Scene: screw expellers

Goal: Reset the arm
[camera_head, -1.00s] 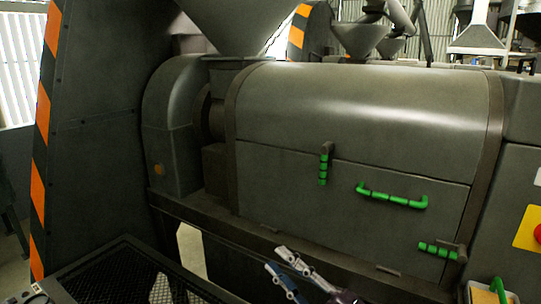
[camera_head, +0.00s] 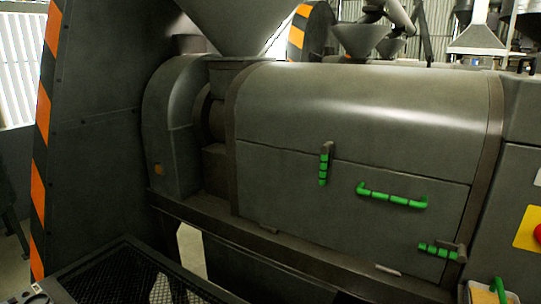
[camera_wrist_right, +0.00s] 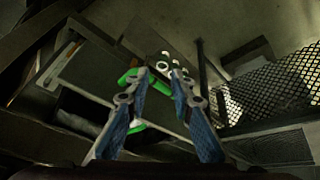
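My right gripper (camera_wrist_right: 160,75) shows in the right wrist view, with two blue-and-grey fingers pointing up the picture. A gap lies between its fingertips and nothing is held there. No gripper shows in the head view. The screw expeller (camera_head: 360,110) fills the middle of the head view, with its front cover shut. The cover has a horizontal green handle (camera_head: 392,195), an upright green latch (camera_head: 324,165) near its top edge and a sideways green latch (camera_head: 438,250) at lower right.
A dark mesh tray (camera_head: 125,255) is at the lower left, and mesh (camera_wrist_right: 285,85) also shows in the right wrist view. A container with a green handle (camera_head: 499,290) is at the lower right. A striped housing (camera_head: 95,140) stands at left.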

